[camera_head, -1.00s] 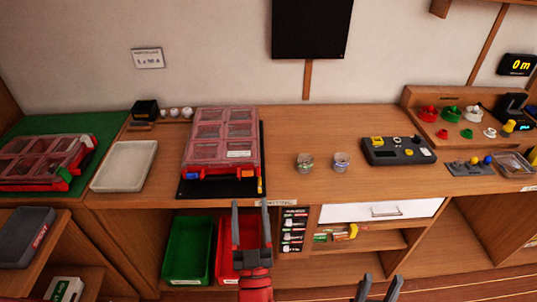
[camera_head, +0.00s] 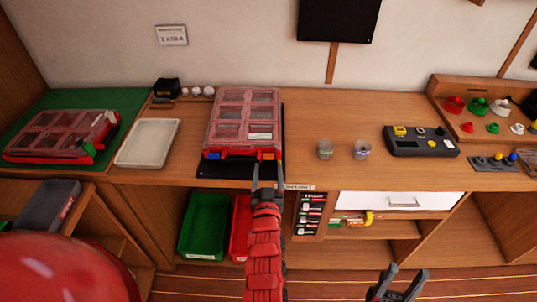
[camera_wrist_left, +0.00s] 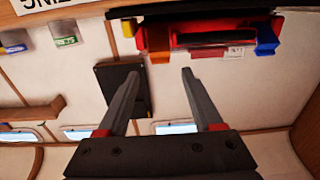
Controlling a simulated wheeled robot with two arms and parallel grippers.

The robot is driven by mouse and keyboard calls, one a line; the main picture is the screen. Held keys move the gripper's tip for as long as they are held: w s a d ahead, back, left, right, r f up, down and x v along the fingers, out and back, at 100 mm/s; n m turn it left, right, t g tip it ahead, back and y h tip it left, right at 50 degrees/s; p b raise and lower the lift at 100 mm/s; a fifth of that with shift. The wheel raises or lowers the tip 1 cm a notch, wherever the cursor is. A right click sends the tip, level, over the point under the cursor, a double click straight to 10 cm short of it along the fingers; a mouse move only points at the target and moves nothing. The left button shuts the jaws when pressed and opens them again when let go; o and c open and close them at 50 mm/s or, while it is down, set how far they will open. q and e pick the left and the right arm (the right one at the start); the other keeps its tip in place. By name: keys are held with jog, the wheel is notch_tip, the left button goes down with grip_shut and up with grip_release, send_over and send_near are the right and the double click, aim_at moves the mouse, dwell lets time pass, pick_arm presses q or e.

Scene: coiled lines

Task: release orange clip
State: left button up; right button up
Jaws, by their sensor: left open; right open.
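The orange clip (camera_head: 279,155) is at the right end of the front of a red case (camera_head: 246,127) with clear lid windows. The left wrist view shows the orange clip (camera_wrist_left: 159,44) just beyond my fingertips, roughly in line with the gap between them. A blue clip (camera_wrist_left: 266,38) is at the other end of that front. My left gripper (camera_head: 268,168) is open and empty at the case's front right corner; contact with the clip is not clear. My right gripper (camera_head: 407,272) is open and empty, low in front of the shelves.
The case stands on a black mat (camera_head: 222,169). A white tray (camera_head: 147,143) and a second red case (camera_head: 62,136) lie to the left. Two small jars (camera_head: 325,149) and a dark control box (camera_head: 421,141) stand to the right. Green (camera_head: 204,226) and red bins are below.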

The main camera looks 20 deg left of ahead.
aim_at(268, 156)
pick_arm(q)
jog(key=p+x, duration=0.1)
jog(key=x, duration=0.6)
jog(key=shift+s, duration=0.1)
grip_shut()
jog(key=f+b, duration=0.1)
jog(key=b, duration=0.2)
jog(key=shift+s+t, duration=0.1)
jog(key=shift+t, duration=0.3)
jog(key=shift+s, duration=0.1)
jog(key=shift+r, duration=0.25)
